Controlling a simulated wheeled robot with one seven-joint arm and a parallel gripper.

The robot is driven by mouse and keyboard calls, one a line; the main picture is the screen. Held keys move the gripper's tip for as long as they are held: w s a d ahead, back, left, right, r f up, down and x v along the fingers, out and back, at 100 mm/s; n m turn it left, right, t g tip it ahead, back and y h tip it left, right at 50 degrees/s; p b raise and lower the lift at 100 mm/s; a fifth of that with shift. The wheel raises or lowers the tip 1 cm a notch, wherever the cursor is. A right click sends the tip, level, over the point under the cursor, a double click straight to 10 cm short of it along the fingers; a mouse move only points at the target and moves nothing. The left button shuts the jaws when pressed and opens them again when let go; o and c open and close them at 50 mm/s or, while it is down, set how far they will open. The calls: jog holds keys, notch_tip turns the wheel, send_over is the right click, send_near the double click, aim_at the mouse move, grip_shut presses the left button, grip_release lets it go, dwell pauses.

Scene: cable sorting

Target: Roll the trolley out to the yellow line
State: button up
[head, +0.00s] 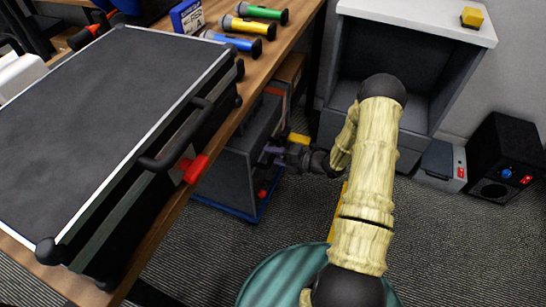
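The trolley (222,178) is a dark grey box on a blue base, standing on the carpet under the wooden table, partly hidden by the table edge and the black case. My gripper (268,155) reaches left from the arm to the trolley's right side, near its upper part. Its fingers are small and dark against the trolley, so I cannot tell whether they are open, shut or touching it. A short yellow strip (337,208) shows on the floor just left of my arm; it may be the yellow line, and my arm hides part of it.
A black case (110,100) lies on the wooden table (290,45), with several torches behind it. A grey cabinet with a white top (420,12) stands at the back. A black speaker (505,160) and a grey box (440,165) stand right. Carpet (450,240) is clear at lower right.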

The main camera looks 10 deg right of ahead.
grip_shut()
dwell(0.3)
jog(key=f+p+v, duration=0.3)
jog(key=v, duration=1.2)
jog(key=s+d+f+p+v, duration=0.1)
jog(key=f+p+v, duration=0.2)
jog(key=v, duration=1.2)
jog(key=shift+d+f+p, duration=0.2)
jog(key=shift+d+p, duration=0.1)
jog(key=shift+s, duration=0.15)
grip_release()
